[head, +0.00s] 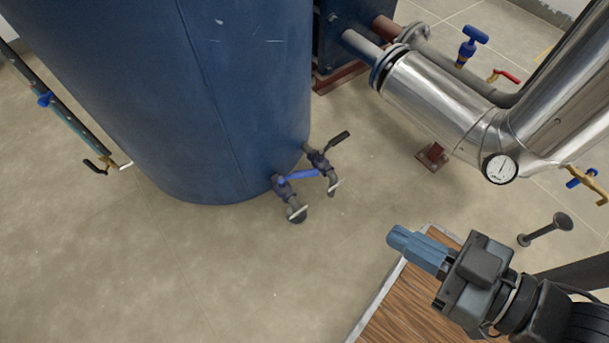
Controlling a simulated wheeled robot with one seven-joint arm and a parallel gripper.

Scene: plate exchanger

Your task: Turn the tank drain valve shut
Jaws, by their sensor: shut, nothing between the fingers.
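The large blue tank (225,90) stands on the floor at the upper left. Two small valves stick out low on its right side. The nearer valve (289,196) has a blue lever (300,176) pointing right, and its outlet hangs down. The farther valve (321,165) has a black lever (340,142) pointing up and right. I cannot tell which of them is the drain valve. My gripper (396,238) is at the lower right, with its blue fingers pointing left. It is shut and empty, well apart from both valves.
A wooden-topped surface (395,312) with a pale edge lies below my gripper. A silver insulated pipe (440,100) with a gauge (499,169) runs at the upper right, on a red foot (432,156). Bare floor (345,240) lies between the valves and my gripper.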

